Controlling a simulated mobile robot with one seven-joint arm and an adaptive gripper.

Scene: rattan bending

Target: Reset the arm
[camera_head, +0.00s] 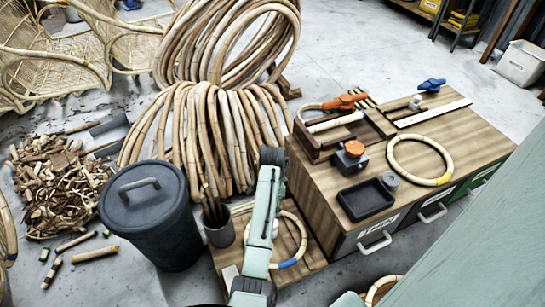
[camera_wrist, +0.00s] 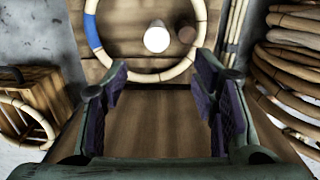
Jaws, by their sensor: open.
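My gripper (camera_wrist: 165,105) shows in the wrist view with its two dark-padded fingers spread apart and only wooden surface seen between them. Beyond the fingertips lies a rattan ring with a blue band (camera_wrist: 93,33); I cannot tell its exact distance. In the head view, my green-grey arm (camera_head: 262,222) rises in front of the low wooden platform, and the gripper cannot be made out there. The blue-banded ring (camera_head: 288,263) lies on that platform, partly hidden behind the arm.
A wooden workbench (camera_head: 455,130) holds a yellow-banded ring (camera_head: 443,180), a black tray (camera_head: 366,199) and clamps. A dark lidded bin (camera_head: 152,215) stands left of the arm. Big rattan coils (camera_head: 205,130) stand behind. Scrap rattan (camera_head: 60,187) is heaped on the floor at left.

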